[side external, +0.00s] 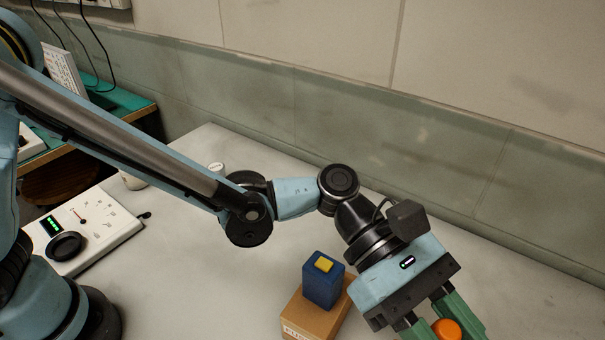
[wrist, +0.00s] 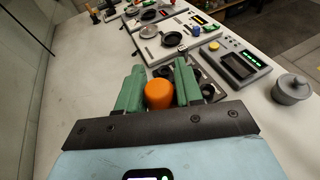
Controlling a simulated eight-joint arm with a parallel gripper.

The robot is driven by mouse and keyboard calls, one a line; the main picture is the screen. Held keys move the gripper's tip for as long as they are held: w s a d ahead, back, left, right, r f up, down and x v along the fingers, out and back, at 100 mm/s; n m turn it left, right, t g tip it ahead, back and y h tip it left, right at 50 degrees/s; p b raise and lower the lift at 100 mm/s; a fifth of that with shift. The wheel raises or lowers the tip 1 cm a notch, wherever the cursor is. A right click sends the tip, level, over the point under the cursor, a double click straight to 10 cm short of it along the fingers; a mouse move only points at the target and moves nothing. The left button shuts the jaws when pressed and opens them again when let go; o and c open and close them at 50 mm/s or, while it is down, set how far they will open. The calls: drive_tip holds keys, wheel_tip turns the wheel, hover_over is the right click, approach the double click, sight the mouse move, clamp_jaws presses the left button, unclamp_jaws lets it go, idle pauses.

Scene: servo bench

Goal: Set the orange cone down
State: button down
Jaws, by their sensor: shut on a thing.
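The orange cone (wrist: 158,94) sits between the two green fingers of my gripper (wrist: 159,70) in the wrist view, and only a rounded orange face of it shows. In the side external view, the cone (side external: 447,329) is at the bottom edge, between the fingers of my gripper (side external: 441,322). The gripper is shut on it. The fingertips are cut off there, so I cannot tell whether the cone touches anything below.
A blue block (side external: 323,284) with a yellow top stands on a cardboard box (side external: 303,316) beside my gripper. A dark rack (wrist: 206,88) with round openings lies beyond the fingers. The bench (wrist: 75,88) is clear at left.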

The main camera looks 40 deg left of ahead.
drive_tip(key=shift+w+a+f, duration=0.15)
drive_tip(key=shift+w+f, duration=1.35)
drive_tip(key=shift+f, duration=0.05)
drive_tip(key=shift+w+a+f, duration=0.15)
drive_tip(key=shift+w+f, duration=1.3)
drive_tip(key=shift+f, duration=0.15)
drive_tip(key=shift+w+a+f, duration=0.15)
drive_tip(key=shift+w+f, duration=1.35)
drive_tip(key=shift+f, duration=0.05)
drive_tip(key=c, duration=0.7)
unclamp_jaws()
drive_tip(key=shift+f, duration=0.1)
drive_tip(key=shift+c, duration=0.2)
